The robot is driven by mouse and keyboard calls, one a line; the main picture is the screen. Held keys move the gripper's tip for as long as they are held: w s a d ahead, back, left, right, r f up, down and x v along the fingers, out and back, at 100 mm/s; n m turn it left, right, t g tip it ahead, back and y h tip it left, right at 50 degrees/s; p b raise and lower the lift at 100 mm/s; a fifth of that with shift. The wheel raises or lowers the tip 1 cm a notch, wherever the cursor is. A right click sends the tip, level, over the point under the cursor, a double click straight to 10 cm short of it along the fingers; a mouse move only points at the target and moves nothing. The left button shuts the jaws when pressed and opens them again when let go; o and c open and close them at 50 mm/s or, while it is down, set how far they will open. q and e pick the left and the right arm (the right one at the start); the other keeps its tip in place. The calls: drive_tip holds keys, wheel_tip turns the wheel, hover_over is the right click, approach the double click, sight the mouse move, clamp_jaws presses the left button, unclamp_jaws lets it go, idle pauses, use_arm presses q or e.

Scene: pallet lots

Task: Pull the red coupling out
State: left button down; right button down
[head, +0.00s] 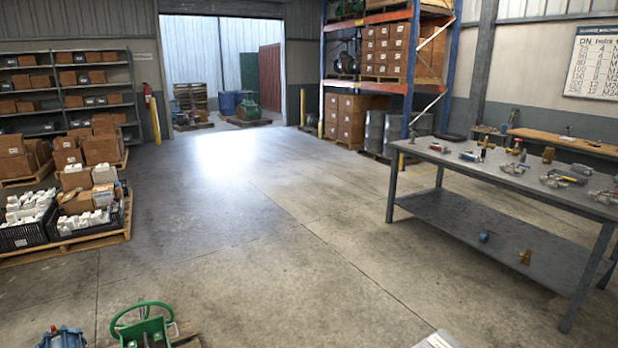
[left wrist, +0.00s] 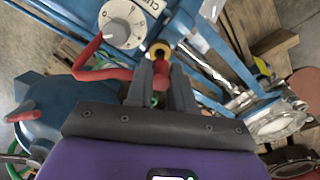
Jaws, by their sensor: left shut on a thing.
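The red coupling (left wrist: 161,72) shows in the left wrist view as a small red piece between the fingers of my left gripper (left wrist: 161,88). The fingers are shut on it, and they hide part of its sides. A brass-coloured ring (left wrist: 158,50) with a dark centre sits right at the coupling's far end. I cannot tell whether the two are joined. My right gripper is in neither view, and the head view shows neither gripper.
In the left wrist view, a bent red lever (left wrist: 88,72) and a white dial (left wrist: 122,24) lie close to the left of the fingers. Blue bars and a metal flange (left wrist: 278,115) are at right. In the head view, a grey workbench (head: 450,212) stands at right; the middle floor is clear.

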use_arm(q)
drive_tip(key=shift+s+r+p, duration=0.1)
drive_tip(key=shift+r+p, duration=0.75)
drive_tip(key=shift+r, duration=0.5)
